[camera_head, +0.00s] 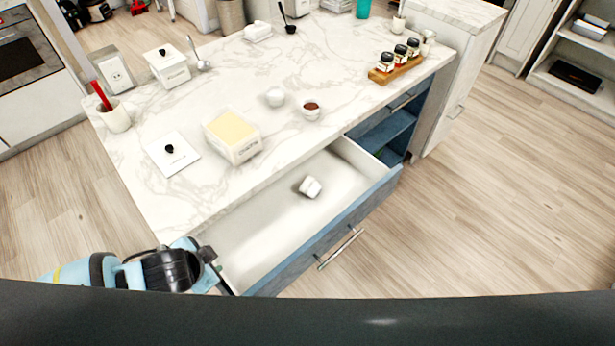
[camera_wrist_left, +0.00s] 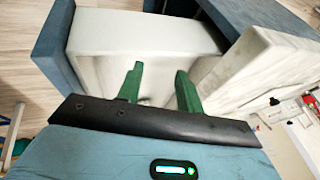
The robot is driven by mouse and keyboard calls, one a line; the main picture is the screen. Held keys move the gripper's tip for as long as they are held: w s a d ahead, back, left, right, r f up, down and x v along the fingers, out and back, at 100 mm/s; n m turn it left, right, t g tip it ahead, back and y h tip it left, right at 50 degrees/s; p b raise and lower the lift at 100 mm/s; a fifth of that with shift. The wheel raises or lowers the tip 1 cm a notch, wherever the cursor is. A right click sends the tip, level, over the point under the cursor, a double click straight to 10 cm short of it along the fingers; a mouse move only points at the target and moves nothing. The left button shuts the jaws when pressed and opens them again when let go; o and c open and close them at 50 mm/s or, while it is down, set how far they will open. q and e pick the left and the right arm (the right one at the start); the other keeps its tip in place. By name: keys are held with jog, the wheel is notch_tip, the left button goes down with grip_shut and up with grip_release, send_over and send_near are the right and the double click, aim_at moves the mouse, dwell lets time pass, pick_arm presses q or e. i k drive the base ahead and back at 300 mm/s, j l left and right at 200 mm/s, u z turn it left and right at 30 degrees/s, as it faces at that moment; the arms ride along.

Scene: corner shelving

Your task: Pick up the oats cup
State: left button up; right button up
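A small white cup (camera_head: 310,187) lies tipped in the open drawer (camera_head: 262,222) in the head view. A white cup with brown contents (camera_head: 311,110) and a plain white cup (camera_head: 275,97) stand on the counter. No readable label shows which is the oats cup. My left gripper (camera_wrist_left: 159,68) is open, its two green fingers apart with nothing between them. In the head view, my left arm is at the drawer's near left end, with its fingers mostly hidden. The wrist view looks into the drawer (camera_wrist_left: 140,35); I make out no cup there. My right gripper is not in view.
The drawer's blue front (camera_head: 330,235) and counter edge bound the drawer space. The drawer is largely empty.

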aim_at(310, 187)
jog(key=i+l+u, duration=0.1)
jog(key=l, duration=0.2)
jog(key=i+l, duration=0.2)
jog(key=i+l+u, duration=0.15)
jog(key=l, duration=0.3)
jog(key=i+l, duration=0.15)
jog(key=l, duration=0.15)
jog(key=i+l+u, duration=0.15)
jog(key=l, duration=0.2)
jog(key=i+l, duration=0.1)
jog(key=i, duration=0.1)
